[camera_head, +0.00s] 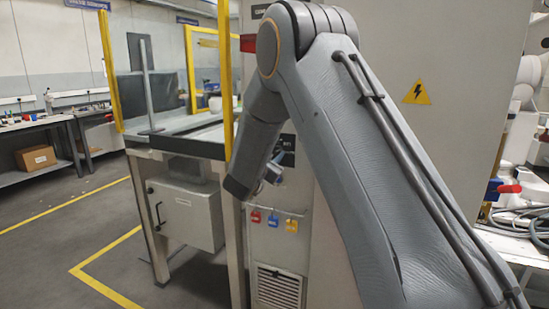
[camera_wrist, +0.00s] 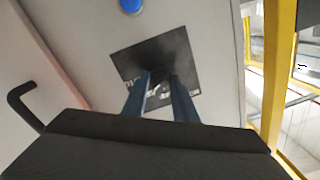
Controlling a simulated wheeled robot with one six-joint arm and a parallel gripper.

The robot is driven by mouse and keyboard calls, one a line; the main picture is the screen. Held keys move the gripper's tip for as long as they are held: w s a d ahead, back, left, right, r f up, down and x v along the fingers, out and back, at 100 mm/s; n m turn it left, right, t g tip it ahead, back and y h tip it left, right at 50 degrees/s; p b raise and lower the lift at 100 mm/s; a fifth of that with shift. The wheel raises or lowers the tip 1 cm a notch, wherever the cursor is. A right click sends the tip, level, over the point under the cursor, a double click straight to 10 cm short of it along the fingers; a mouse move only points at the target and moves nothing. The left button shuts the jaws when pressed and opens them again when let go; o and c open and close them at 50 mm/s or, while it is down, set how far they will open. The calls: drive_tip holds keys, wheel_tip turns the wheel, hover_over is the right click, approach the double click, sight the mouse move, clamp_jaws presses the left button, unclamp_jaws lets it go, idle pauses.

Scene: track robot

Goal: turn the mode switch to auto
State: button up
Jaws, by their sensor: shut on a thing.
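The mode switch (camera_wrist: 162,70) is a dark knob on a square black plate (camera_wrist: 128,62) with white lettering, on the grey cabinet face in the wrist view. The lettering is partly covered and I cannot read the knob's setting. My gripper (camera_wrist: 161,82) has its two blue-grey fingers on either side of the knob, shut on it. In the head view my gripper (camera_head: 274,170) is at the cabinet front, and part of the black plate (camera_head: 289,143) shows beside it. My arm hides most of that area.
A blue round button (camera_wrist: 131,6) and a black handle (camera_wrist: 22,104) are on the cabinet near the switch. Red, blue and yellow padlocks (camera_head: 273,221) hang below my gripper. A yellow-posted guard frame (camera_head: 225,75) stands close on the left. The floor at left is open.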

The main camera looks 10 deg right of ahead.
drive_tip(key=m+b, duration=0.2)
drive_tip(key=m, duration=0.1)
drive_tip(key=m+b, duration=0.1)
drive_tip(key=b, duration=0.1)
drive_tip(key=shift+f, duration=0.25)
drive_tip(key=shift+r+m+b, duration=0.1)
drive_tip(key=shift+m+b, duration=1.25)
drive_tip(key=shift+m, duration=0.35)
drive_tip(key=o, duration=1)
drive_tip(key=shift+o, duration=0.2)
drive_tip(key=v, duration=0.7)
drive_tip(key=shift+s+a+b, duration=0.3)
drive_tip(key=shift+s+b, duration=0.05)
